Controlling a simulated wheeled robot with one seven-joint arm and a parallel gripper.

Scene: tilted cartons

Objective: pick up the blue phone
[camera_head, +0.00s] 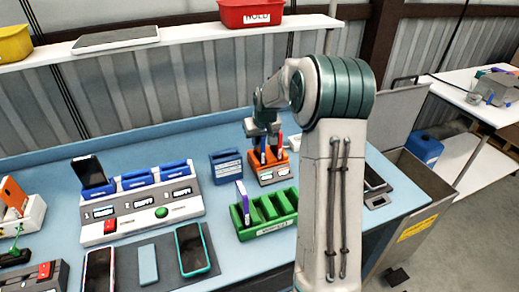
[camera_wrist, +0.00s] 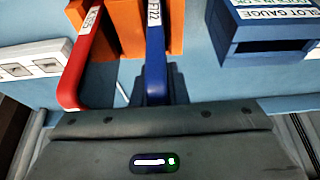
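The blue phone (camera_wrist: 156,55) stands on edge in an orange holder (camera_wrist: 126,28), with a white label on its top edge. In the head view it shows as a thin blue strip (camera_head: 263,155) in the left part of the holder. A red phone (camera_wrist: 85,60) stands beside it, to its left in the wrist view. My gripper (camera_head: 263,138) is right over the holder, at the blue phone. Dark finger parts show close around the blue phone's near end in the wrist view. Whether they touch it is unclear.
A green slotted rack (camera_head: 268,217) holding one purple-edged phone is in front of the holder. A blue slot gauge box (camera_head: 226,166) is to its left. A numbered white station (camera_head: 138,203) and several phones lie further left. A shelf (camera_head: 190,32) runs behind.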

